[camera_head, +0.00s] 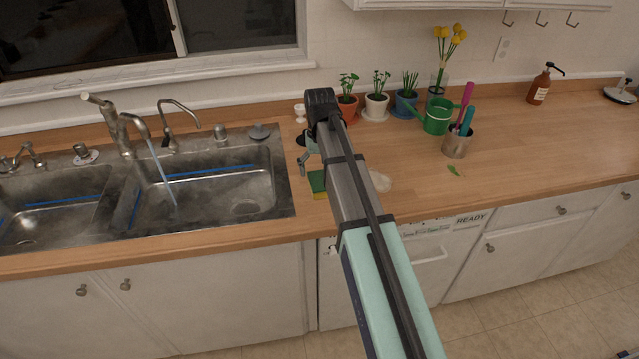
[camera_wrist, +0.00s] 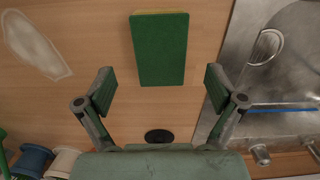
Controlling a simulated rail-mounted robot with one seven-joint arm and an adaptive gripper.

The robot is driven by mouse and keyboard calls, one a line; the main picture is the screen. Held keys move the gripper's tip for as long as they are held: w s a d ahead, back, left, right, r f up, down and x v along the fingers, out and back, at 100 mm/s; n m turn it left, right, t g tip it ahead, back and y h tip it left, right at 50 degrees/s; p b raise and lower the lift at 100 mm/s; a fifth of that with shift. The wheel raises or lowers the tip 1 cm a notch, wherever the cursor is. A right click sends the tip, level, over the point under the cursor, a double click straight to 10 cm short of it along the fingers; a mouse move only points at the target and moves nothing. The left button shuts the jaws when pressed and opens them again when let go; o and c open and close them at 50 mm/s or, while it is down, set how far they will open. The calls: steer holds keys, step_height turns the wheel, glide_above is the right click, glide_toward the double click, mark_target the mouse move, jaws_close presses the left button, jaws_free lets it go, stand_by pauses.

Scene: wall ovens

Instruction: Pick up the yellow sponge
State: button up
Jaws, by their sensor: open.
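The sponge (camera_head: 318,182) lies on the wooden counter just right of the sink, partly hidden behind my arm in the head view. In the wrist view the sponge (camera_wrist: 159,50) shows its green face up, with a thin yellow edge at its far end. My gripper (camera_head: 305,155) is over the counter near the sponge. In the wrist view my gripper (camera_wrist: 157,88) is open, with its fingers wide apart. The sponge lies between the lines of the two fingers and mostly beyond their tips. Nothing is held.
The metal sink (camera_head: 210,190) with running water is to the left. Potted plants (camera_head: 376,105), a green watering can (camera_head: 437,116) and a metal cup (camera_head: 457,143) stand to the right. A dark round item (camera_wrist: 159,136) lies near my gripper. The counter's right front is mostly clear.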

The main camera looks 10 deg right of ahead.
mark_target(319, 180)
steer(key=shift+f+p, duration=1.05)
steer(key=shift+f, duration=1.5)
steer(key=c, duration=1)
